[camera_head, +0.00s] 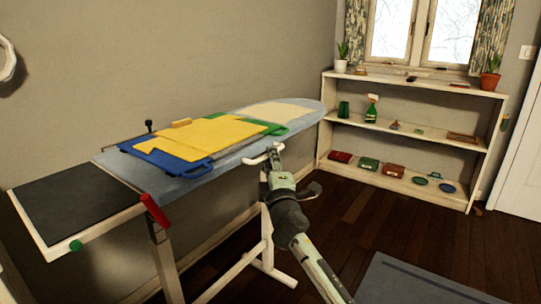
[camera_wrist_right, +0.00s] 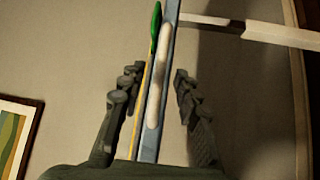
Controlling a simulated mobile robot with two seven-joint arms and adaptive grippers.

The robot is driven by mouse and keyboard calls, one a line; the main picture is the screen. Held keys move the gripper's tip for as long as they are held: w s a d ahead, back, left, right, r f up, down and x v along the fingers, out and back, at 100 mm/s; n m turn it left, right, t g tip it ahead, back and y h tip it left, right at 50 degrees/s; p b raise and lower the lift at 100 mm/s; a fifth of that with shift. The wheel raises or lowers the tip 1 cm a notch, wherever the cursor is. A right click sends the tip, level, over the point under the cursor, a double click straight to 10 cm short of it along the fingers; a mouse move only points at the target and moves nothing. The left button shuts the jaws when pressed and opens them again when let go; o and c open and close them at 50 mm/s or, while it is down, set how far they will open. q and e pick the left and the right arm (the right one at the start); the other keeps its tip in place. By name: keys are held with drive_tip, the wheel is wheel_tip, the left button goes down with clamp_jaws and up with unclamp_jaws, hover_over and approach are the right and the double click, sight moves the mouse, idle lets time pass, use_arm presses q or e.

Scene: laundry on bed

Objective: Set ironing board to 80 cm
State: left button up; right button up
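The ironing board (camera_head: 305,112) has a blue-grey top and white legs and stands along the wall, raised. A white handle (camera_head: 262,157) projects from its near long edge, and a red lever (camera_head: 154,210) sits near its left end. My right gripper (camera_head: 278,172) is at the white handle. In the right wrist view my open fingers (camera_wrist_right: 156,82) stand on either side of the white handle (camera_wrist_right: 165,50) and the board's edge, with gaps visible on both sides. Contact with the handle does not show. My left gripper is not in view.
A yellow, blue and green folding panel (camera_head: 205,135) lies on the board. A dark pad (camera_head: 75,205) and a green knob (camera_head: 76,245) are at its left end. A white shelf (camera_head: 410,87) with small items stands under the window. Dark floor (camera_head: 350,215) is clear between.

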drive_tip(key=x, duration=0.3)
drive_tip(key=shift+w, duration=0.4)
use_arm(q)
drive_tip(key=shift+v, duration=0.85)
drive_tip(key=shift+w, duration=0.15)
use_arm(e)
clamp_jaws()
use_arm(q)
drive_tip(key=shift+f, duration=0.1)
